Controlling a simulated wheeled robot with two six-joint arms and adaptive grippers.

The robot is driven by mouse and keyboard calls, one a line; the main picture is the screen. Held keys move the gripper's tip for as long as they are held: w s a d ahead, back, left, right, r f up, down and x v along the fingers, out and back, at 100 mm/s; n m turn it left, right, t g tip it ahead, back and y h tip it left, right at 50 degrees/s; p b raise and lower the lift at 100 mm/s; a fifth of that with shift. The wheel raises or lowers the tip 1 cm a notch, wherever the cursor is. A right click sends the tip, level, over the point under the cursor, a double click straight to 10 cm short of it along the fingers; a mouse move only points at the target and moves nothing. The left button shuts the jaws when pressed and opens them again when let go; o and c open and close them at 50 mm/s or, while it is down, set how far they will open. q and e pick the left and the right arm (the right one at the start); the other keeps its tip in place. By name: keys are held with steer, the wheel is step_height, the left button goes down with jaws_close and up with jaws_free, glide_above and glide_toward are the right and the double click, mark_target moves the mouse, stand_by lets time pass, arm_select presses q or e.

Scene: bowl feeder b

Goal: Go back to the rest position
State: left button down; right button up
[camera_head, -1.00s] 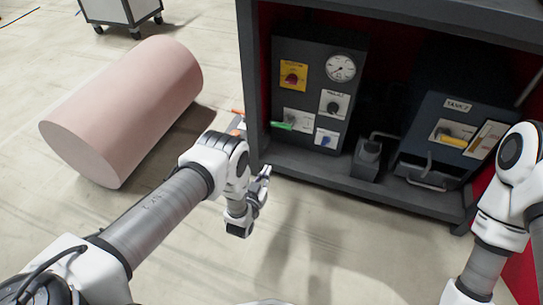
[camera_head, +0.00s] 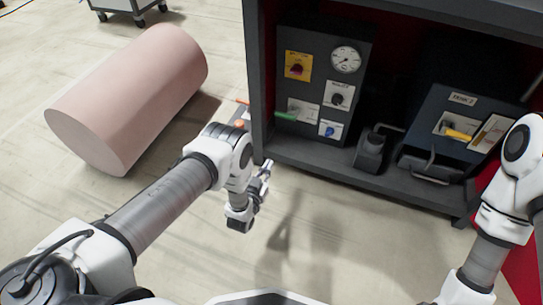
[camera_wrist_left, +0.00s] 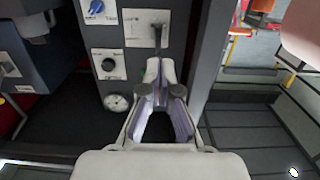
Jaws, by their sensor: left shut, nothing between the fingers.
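My left gripper (camera_head: 264,172) is in front of the lower left corner of the dark cabinet, above the floor. It is shut and empty. In the left wrist view its fingers (camera_wrist_left: 160,72) point toward the grey control panel, with nothing between them. My right arm shows at the right edge of the head view, but its gripper is out of the picture.
The cabinet (camera_head: 258,90) holds a control panel (camera_head: 311,95) with a gauge (camera_head: 346,59) and knobs, and a dark blue box (camera_head: 455,115). A pink cylinder (camera_head: 130,95) lies on the floor at left. The floor between is clear.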

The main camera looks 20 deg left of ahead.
arm_select(q)
steer(key=w+a+r+p, duration=0.15)
steer(key=w+r, duration=0.25)
steer(key=r, duration=0.4)
steer(key=s+a+f+g+p, duration=0.1)
steer(key=s+g, duration=0.8)
steer(key=s, duration=1.1)
steer(key=s+a+f+g+p, duration=0.1)
steer(key=s+g, duration=0.8)
steer(key=s, duration=1.1)
step_height(320, 180, up, 37)
steer(key=p, duration=3.6)
steer(key=shift+n+t+y+p, duration=0.3)
steer(key=shift+n+p, duration=0.1)
